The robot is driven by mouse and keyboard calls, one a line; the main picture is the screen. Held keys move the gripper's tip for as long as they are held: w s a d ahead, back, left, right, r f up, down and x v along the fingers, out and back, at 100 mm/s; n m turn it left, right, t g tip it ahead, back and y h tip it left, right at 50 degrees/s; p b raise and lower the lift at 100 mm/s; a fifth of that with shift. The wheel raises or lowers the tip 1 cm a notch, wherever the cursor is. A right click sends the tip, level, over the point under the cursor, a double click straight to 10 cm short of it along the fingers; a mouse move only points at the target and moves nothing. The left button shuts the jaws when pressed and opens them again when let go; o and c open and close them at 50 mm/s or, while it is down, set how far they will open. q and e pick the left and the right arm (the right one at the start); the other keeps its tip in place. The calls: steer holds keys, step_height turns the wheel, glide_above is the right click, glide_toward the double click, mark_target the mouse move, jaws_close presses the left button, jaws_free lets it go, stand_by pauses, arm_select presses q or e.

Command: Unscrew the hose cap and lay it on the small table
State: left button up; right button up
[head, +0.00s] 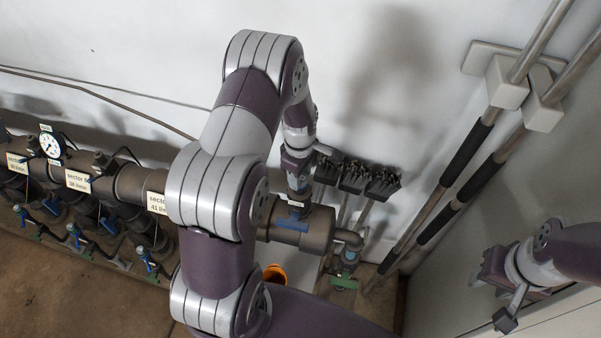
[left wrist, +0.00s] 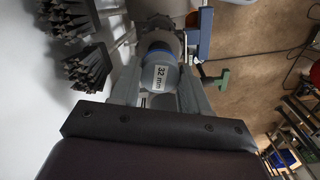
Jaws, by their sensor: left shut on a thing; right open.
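The hose cap (left wrist: 160,77) is a round blue-grey piece with a "32 mm" label, seen in the left wrist view. It sits at the end of a grey pipe fitting. My left gripper (left wrist: 158,95) is shut on it, one finger on each side. In the head view my left gripper (head: 297,184) points down at the manifold's right end, and my arm hides much of that area. My right gripper (head: 494,301) is open and empty at the lower right, far from the cap. A pale surface (head: 304,264) below the manifold may be the small table; it is mostly hidden.
The brown manifold pipe (head: 131,184) with labels, a gauge (head: 50,145) and blue valves runs along the wall at left. Black brushes (head: 352,177) hang close behind my left gripper. Long poles (head: 455,185) lean at right. An orange container (head: 275,273) stands below my arm.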

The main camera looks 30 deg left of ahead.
arm_select(q)
steer(key=n, duration=0.3)
steer(key=shift+n, duration=0.4)
steer(key=shift+n, duration=0.6)
steer(key=n, duration=0.3)
steer(key=shift+a+n, duration=0.1)
steer(key=shift+n, duration=0.7)
steer(key=n, duration=0.3)
